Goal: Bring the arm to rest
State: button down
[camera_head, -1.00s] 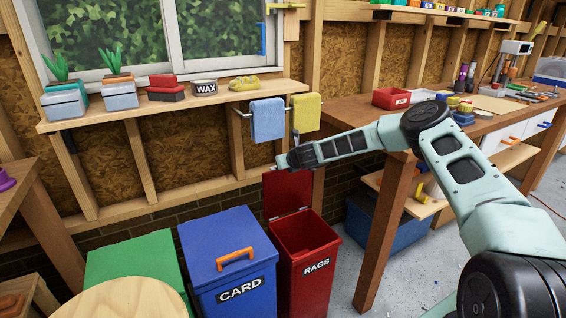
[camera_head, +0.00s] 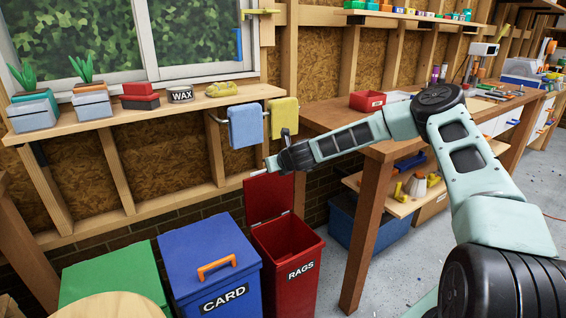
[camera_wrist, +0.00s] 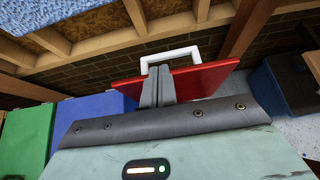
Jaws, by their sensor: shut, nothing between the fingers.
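My gripper (camera_head: 270,163) is at the end of my outstretched arm, just above the raised red lid (camera_head: 268,197) of the rags bin. Its fingers (camera_wrist: 158,86) are together with nothing between them. In the wrist view the red lid (camera_wrist: 205,82) lies behind the fingers, and its white handle (camera_wrist: 170,55) shows just past the fingertips. I cannot tell whether the fingers touch the lid or handle. The red rags bin (camera_head: 300,271) stands open below, and its inside looks empty where visible.
A blue card bin (camera_head: 205,250) and a green bin (camera_head: 110,275) stand left of the rags bin. Blue (camera_head: 245,125) and yellow (camera_head: 283,117) towels hang above the lid. The wooden workbench (camera_head: 372,235) is close on the right. Grey floor is clear in front.

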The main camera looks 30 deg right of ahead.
jog(key=v, duration=0.9)
jog(key=s+a+r+n+g+y+p, duration=0.1)
jog(key=s+a+n+y, duration=0.1)
jog(key=a+n, duration=0.45)
jog(key=s+a+r+n+g+y+p, duration=0.15)
jog(key=a+n, duration=0.25)
jog(key=a, duration=0.6)
jog(key=s+a+r+n+g+y+p, duration=0.2)
jog(key=s+a+n+g, duration=0.2)
jog(key=s+a+n, duration=0.85)
jog(key=s+a+r+n+g+h+p, duration=0.1)
jog(key=s+r+n+g, duration=0.1)
jog(key=s+n, duration=0.4)
jog(key=s+a+r+n+g+h+p, duration=0.1)
jog(key=s+a+r+n, duration=0.15)
jog(key=s, duration=0.45)
jog(key=s+d+r+n+g+h+p, duration=0.1)
jog(key=s+d+r+n, duration=0.1)
jog(key=s+n, duration=0.4)
jog(key=s+d+r+n+g+h+p, duration=0.1)
jog(key=s+d+r+n+h, duration=0.1)
jog(key=s, duration=0.7)
notch_tip(320, 180, up, 3)
jog(key=d+n, duration=0.1)
jog(key=n, duration=0.2)
jog(key=shift+n+p, duration=0.3)
jog(key=shift+n, duration=0.05)
